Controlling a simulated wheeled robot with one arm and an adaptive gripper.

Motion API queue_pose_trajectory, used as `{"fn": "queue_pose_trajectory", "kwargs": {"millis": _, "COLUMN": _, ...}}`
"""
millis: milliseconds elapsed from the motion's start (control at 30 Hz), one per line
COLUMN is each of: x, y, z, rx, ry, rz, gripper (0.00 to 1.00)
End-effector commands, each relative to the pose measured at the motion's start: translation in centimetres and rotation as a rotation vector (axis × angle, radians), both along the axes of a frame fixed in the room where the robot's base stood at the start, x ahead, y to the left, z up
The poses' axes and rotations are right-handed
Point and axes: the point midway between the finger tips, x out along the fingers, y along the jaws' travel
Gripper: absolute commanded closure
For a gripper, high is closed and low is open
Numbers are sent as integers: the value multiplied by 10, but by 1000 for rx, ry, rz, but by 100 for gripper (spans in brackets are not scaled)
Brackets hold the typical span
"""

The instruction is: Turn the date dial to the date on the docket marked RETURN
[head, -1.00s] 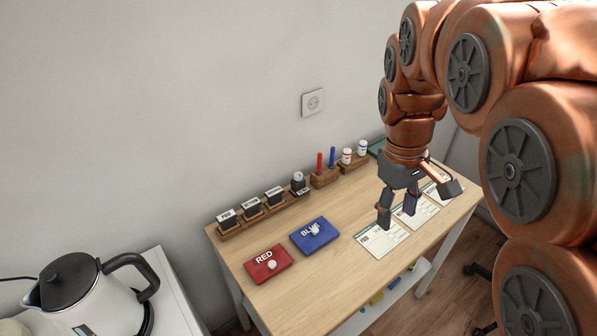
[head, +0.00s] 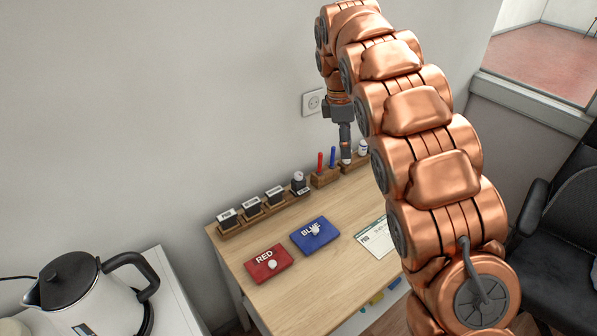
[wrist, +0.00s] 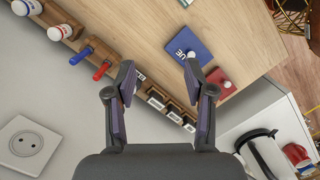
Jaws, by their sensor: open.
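A dark device with a pale round top (head: 299,184), which looks like the date dial, stands at the right end of the wooden stamp rack in the head view. I cannot read its setting. In the wrist view it seems mostly hidden behind a finger. One docket (head: 376,238) lies on the table, partly behind my arm; its heading is too small to read. The other dockets are hidden by my arm. My gripper (head: 346,152) is open and empty, high over the back of the table. It also shows in the wrist view (wrist: 158,72).
Red (head: 269,264) and blue (head: 314,236) pads with knobs lie on the table (head: 335,268). Several stamps (head: 251,206) sit in the rack. Red and blue sticks (wrist: 101,70) and capped bottles (wrist: 60,32) stand along the back. A wall socket (wrist: 30,145) is close by. A kettle (head: 85,290) stands left.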

Motion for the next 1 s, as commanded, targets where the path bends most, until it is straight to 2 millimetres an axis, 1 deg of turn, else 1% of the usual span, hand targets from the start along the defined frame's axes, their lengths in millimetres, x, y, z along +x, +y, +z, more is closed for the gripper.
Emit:
{"fn": "queue_pose_trajectory", "kwargs": {"millis": 33, "x": 10, "y": 6, "z": -6, "rx": 5, "ry": 5, "rz": 48, "gripper": 46}}
{"fn": "queue_pose_trajectory", "kwargs": {"millis": 200, "x": 39, "y": 26, "z": -23, "rx": 27, "ry": 20, "rz": 229, "gripper": 46}}
{"fn": "queue_pose_trajectory", "kwargs": {"millis": 367, "x": 61, "y": 46, "z": -42, "rx": 54, "ry": 38, "rz": 397, "gripper": 46}}
{"fn": "queue_pose_trajectory", "kwargs": {"millis": 500, "x": 77, "y": 66, "z": -58, "rx": 81, "ry": 44, "rz": 550, "gripper": 46}}
{"fn": "queue_pose_trajectory", "kwargs": {"millis": 633, "x": 88, "y": 83, "z": -72, "rx": 111, "ry": 49, "rz": 685, "gripper": 46}}
{"fn": "queue_pose_trajectory", "kwargs": {"millis": 800, "x": 97, "y": 101, "z": -87, "rx": 145, "ry": 48, "rz": 825, "gripper": 46}}
{"fn": "queue_pose_trajectory", "kwargs": {"millis": 1000, "x": 101, "y": 111, "z": -94, "rx": 165, "ry": 44, "rz": 910, "gripper": 46}}
